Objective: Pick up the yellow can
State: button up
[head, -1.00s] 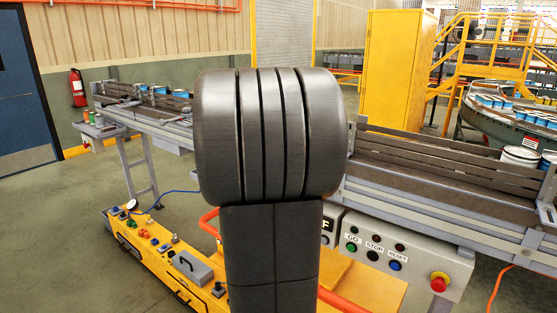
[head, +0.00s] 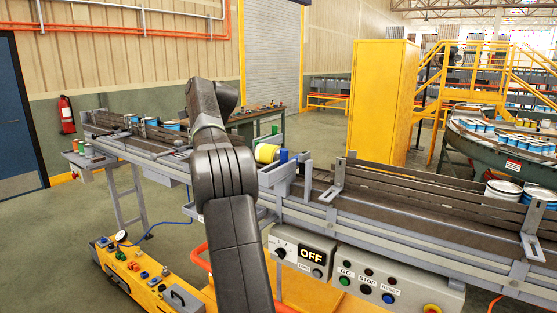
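My arm rises in front of the conveyor and bends at the top. My gripper's fingers do not show, so nothing can be seen in them.
The conveyor (head: 420,230) crosses the view with raised rails and brackets. A control box (head: 367,279) and a yellow cabinet (head: 382,105) are near. Small cans sit on a left side shelf.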

aim_at(265, 154)
jog(key=i+j+z, duration=0.2)
jog(key=z, duration=0.25)
jog(key=i+j+z, duration=0.15)
jog(key=j+z, duration=0.3)
jog(key=i+j+z, duration=0.1)
jog(key=j+z, duration=0.15)
jog(key=z, duration=0.2)
jog(key=i+j+z, duration=0.1)
jog(key=j, duration=0.75)
jog(key=i+j+z, duration=0.1)
jog(key=j, duration=0.8)
